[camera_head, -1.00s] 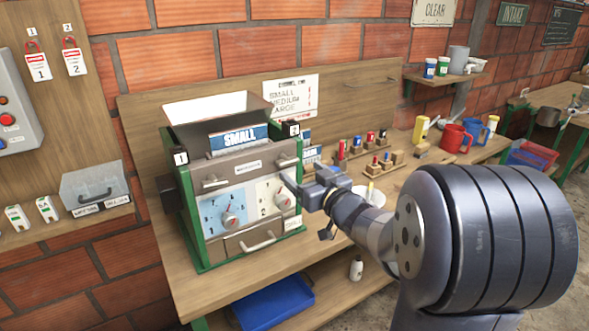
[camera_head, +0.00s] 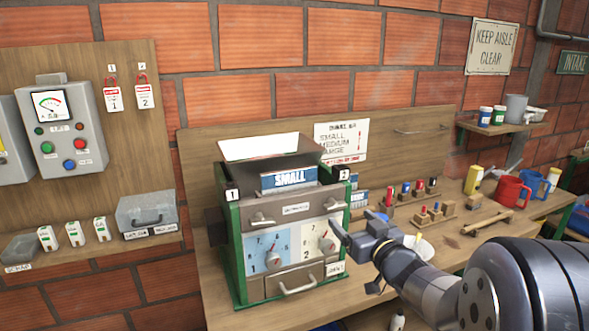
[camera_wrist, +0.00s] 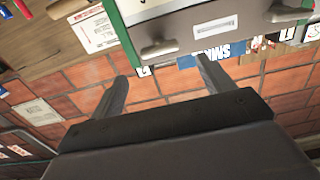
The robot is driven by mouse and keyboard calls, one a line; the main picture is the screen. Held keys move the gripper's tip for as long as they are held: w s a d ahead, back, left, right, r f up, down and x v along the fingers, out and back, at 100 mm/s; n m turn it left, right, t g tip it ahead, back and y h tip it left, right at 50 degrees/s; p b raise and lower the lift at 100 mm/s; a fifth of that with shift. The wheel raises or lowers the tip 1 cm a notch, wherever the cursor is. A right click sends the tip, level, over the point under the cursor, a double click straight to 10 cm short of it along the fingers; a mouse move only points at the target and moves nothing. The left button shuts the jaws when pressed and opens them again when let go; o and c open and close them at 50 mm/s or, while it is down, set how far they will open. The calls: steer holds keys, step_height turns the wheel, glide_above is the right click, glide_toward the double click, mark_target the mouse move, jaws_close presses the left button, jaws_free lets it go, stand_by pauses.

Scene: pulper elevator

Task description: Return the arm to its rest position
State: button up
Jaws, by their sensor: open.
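My gripper (camera_head: 353,238) is beside the right front of the green-framed pulper machine (camera_head: 290,217), close to its right dial (camera_head: 326,245). In the wrist view my gripper (camera_wrist: 165,72) shows two spread fingers with nothing between them. The machine's front, with a handle (camera_wrist: 160,48) and a blue SMALL plate (camera_wrist: 205,55), appears beyond the fingertips. I cannot tell from the head view whether a fingertip touches the machine. My arm (camera_head: 425,285) reaches in from the lower right.
Wooden holders with coloured pegs (camera_head: 432,213), a red mug (camera_head: 510,192) and a yellow container (camera_head: 473,180) stand on the workbench (camera_head: 215,285) to the right. A control box (camera_head: 63,130), red tags (camera_head: 143,92) and a grey metal box (camera_head: 147,209) are on the left board.

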mark_target(338, 208)
steer(key=p+x, duration=0.1)
steer(key=x, duration=0.6)
steer(key=shift+w+a, duration=0.1)
steer(key=shift+w, duration=0.15)
steer(key=shift+w+p, duration=0.25)
steer(key=shift+p, duration=0.15)
steer(key=shift+s+m+p, duration=0.1)
steer(key=shift+m+p, duration=0.2)
steer(key=shift+m, duration=0.1)
steer(key=shift+f, duration=0.1)
steer(key=shift+f+b, duration=0.1)
steer(key=shift+b, duration=0.25)
